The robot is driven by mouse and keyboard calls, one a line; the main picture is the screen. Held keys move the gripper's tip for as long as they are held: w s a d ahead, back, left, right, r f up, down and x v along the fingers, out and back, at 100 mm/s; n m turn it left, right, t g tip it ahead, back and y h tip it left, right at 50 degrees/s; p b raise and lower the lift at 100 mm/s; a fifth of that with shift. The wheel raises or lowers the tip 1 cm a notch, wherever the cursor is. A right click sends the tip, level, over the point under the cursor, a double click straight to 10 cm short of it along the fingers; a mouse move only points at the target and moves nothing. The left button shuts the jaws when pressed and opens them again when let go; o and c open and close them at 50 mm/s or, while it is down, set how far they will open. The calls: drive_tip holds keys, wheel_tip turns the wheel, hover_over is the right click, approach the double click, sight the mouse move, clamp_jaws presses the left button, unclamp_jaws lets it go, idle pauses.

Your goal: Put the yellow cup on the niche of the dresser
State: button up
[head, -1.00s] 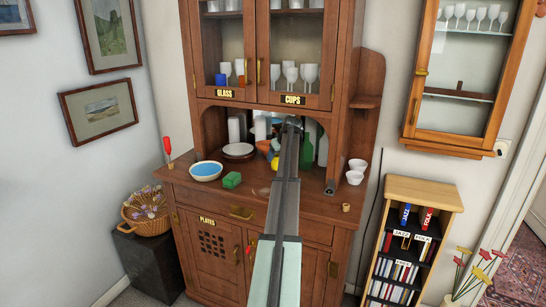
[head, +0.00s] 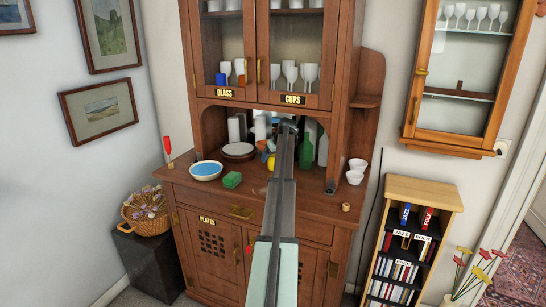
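The dresser's niche (head: 210,128) is the open recess between the upper glass cabinet and the wooden counter. A second small yellow thing (head: 270,163) sits a little lower and nearer the counter front. My gripper (head: 287,127) reaches into the niche beside them. My own arm covers its fingers, so I cannot see whether they touch or hold anything.
A stack of plates (head: 238,150), a blue-filled bowl (head: 206,170) and a green block (head: 232,180) are left of my arm. A green bottle (head: 306,152) stands close on the right. White bowls (head: 356,171) stand at the counter's right end. The counter front is mostly clear.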

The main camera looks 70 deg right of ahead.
drive_tip(key=shift+r, duration=0.1)
drive_tip(key=shift+s+a+r, duration=0.15)
drive_tip(key=shift+s+r, duration=0.05)
drive_tip(key=shift+r, duration=0.2)
drive_tip(key=s+a, duration=0.2)
drive_tip(key=s, duration=0.1)
drive_tip(key=s+a, duration=0.2)
drive_tip(key=s, duration=0.1)
drive_tip(key=s+a, duration=0.3)
drive_tip(key=s, duration=0.1)
drive_tip(key=shift+r, duration=0.15)
